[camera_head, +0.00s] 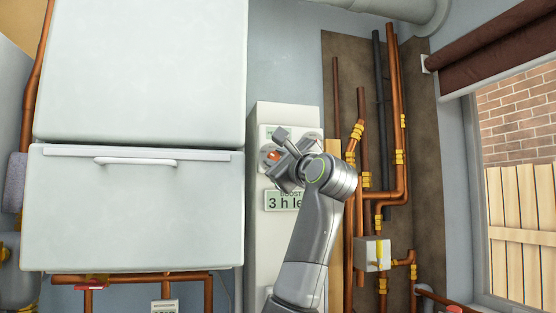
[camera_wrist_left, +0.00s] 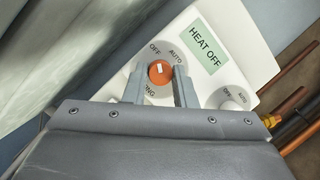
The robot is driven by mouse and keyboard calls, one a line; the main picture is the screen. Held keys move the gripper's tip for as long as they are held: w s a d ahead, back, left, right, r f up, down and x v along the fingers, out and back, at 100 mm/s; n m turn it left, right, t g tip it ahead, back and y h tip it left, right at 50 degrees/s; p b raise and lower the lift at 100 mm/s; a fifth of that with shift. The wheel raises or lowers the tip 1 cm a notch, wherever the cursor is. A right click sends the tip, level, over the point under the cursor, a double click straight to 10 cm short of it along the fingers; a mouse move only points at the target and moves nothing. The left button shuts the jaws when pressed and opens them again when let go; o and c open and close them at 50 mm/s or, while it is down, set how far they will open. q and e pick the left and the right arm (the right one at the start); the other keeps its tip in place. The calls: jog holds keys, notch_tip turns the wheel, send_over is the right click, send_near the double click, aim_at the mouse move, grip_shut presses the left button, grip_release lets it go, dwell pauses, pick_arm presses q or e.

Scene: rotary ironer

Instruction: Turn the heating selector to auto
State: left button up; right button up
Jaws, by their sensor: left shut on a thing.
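The heating selector (camera_wrist_left: 160,72) is an orange knob with a white mark, on a grey dial printed OFF, AUTO and a word ending in NG, partly hidden. It sits on a white control panel (camera_wrist_left: 262,62). In the left wrist view my left gripper (camera_wrist_left: 158,78) has one finger on each side of the knob and is shut on it. The white mark lies between OFF and AUTO. A green display (camera_wrist_left: 203,46) reads HEAT OFF. In the head view the orange knob (camera_head: 273,155) shows beside my gripper (camera_head: 275,160). My right gripper is not in view.
A second dial (camera_wrist_left: 228,99) with a white knob sits close beside my gripper. Copper pipes (camera_head: 397,120) with yellow fittings run to the right of the panel. A large white cabinet (camera_head: 130,215) with a handle stands to the left.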

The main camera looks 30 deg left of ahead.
pick_arm(q)
jog(key=m+t, duration=0.1)
jog(key=m, duration=0.1)
jog(key=m+b, duration=0.1)
jog(key=m, duration=0.1)
jog(key=shift+a+f+t+h, duration=0.1)
jog(key=shift+f+t+h, duration=0.05)
jog(key=shift+t+h, duration=0.2)
jog(key=m+t, duration=0.1)
jog(key=m, duration=0.1)
jog(key=m+t+b, duration=0.1)
jog(key=m, duration=0.1)
jog(key=shift+s+h, duration=0.15)
jog(key=shift+h, duration=0.2)
jog(key=m+t+h, duration=0.1)
jog(key=m, duration=0.2)
jog(key=shift+m+b, duration=0.3)
jog(key=shift+s+a+m+t+h, duration=0.1)
jog(key=shift+m+t+h, duration=0.35)
jog(key=shift+m, duration=0.6)
jog(key=shift+m+t+h, duration=0.3)
jog(key=shift+m+h, duration=0.15)
jog(key=shift+m, duration=0.6)
jog(key=o, duration=1)
